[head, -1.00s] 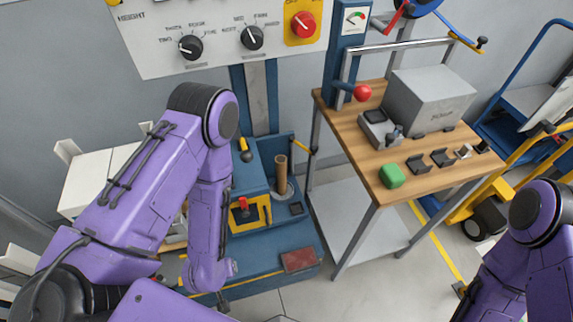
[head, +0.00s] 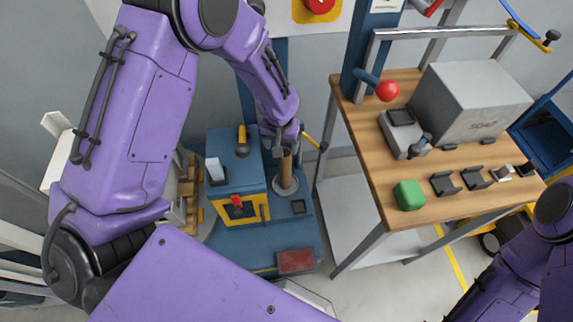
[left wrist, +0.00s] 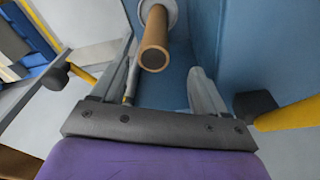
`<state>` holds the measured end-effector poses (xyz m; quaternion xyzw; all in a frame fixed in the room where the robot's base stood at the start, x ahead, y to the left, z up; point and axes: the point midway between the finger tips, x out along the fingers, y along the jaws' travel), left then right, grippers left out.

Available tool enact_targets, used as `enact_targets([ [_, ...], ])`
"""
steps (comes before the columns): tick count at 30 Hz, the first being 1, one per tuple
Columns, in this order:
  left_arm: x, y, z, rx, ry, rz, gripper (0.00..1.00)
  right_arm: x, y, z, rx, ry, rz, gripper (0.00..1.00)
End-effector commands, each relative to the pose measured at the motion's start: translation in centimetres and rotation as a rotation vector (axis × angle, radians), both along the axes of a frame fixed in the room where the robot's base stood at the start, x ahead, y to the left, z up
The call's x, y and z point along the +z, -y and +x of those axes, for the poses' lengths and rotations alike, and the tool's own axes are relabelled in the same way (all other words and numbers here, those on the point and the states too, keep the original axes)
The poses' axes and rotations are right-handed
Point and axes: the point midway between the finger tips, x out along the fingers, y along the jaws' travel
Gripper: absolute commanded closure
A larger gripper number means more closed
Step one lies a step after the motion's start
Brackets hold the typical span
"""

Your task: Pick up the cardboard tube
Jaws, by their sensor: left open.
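The cardboard tube (head: 285,168) is brown and hollow and stands upright in a round grey holder (head: 285,187) on the blue machine. My left gripper (head: 285,149) is at the tube's upper end, pointing down. In the left wrist view, the open end of the tube (left wrist: 155,42) appears between the two spread fingers of my left gripper (left wrist: 166,62), with a gap on either side. The fingers are open and hold nothing. My right arm shows at the lower right in the head view, but its gripper is out of view.
A yellow-framed front (head: 240,211) and a yellow-handled lever (head: 242,140) are on the blue machine left of the tube. A wooden-topped table (head: 372,175) with a grey box (head: 470,100) and a green block (head: 409,195) stands to the right.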

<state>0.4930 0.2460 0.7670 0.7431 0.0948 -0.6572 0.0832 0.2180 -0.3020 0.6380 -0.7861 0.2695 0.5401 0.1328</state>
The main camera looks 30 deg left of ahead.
Motion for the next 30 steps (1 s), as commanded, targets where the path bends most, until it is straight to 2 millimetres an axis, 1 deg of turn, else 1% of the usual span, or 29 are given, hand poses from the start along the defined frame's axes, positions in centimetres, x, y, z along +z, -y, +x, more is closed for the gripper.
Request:
enact_targets([
  [1, -1.1, 0.0, 0.0, -0.002, -0.004, 0.000, 0.26, -0.1, 0.0, 0.0, 0.000, 0.000, 0.000, 0.57],
  [7, -3.5, 0.2, 0.5, -0.003, -0.002, 0.000, 0.26, 0.1, 0.0, 0.0, 0.000, 0.000, 0.000, 0.57],
  [11, -5.9, 0.6, 0.9, -0.001, -0.003, -0.001, 0.26, 0.6, 0.0, 0.0, 0.000, 0.000, 0.000, 0.57],
  [13, -7.0, 0.4, 1.0, -0.001, -0.003, -0.001, 0.26, 0.6, 0.0, 0.0, 0.000, 0.000, 0.000, 0.57],
  [16, -7.8, 0.4, 1.2, 0.000, -0.001, -0.001, 0.26, 0.6, 0.0, 0.0, 0.000, 0.000, 0.000, 0.57],
  [22, -7.9, 0.4, 1.2, 0.001, 0.000, -0.001, 0.26, 0.6, 0.0, 0.0, 0.000, 0.000, 0.000, 0.57],
  [23, -7.9, 0.4, 1.2, 0.001, 0.000, -0.001, 0.36, 0.6, 0.0, 0.0, 0.000, 0.000, 0.000, 0.57],
  [24, -7.8, 0.4, 1.2, 0.001, 0.000, -0.001, 0.49, 0.6, 0.0, 0.0, 0.000, 0.000, 0.000, 0.57],
  [26, -7.8, 0.4, 1.2, 0.001, 0.000, -0.001, 0.68, 0.6, 0.0, 0.0, 0.000, 0.000, 0.000, 0.57],
  [27, -7.8, 0.4, 1.2, 0.001, 0.000, -0.001, 0.81, 0.6, 0.0, 0.0, 0.000, 0.000, 0.000, 0.57],
  [28, -7.8, 0.4, 1.2, 0.001, 0.000, -0.001, 0.91, 0.6, 0.0, 0.0, 0.000, 0.000, 0.000, 0.57],
  [29, -7.8, 0.4, 1.2, 0.001, 0.000, -0.001, 1.00, 0.5, 0.0, 0.0, 0.000, 0.000, 0.000, 0.57],
  [30, -7.8, 0.4, 1.2, 0.001, 0.000, -0.001, 1.00, 0.5, 0.0, 0.0, 0.000, 0.000, 0.000, 0.57],
])
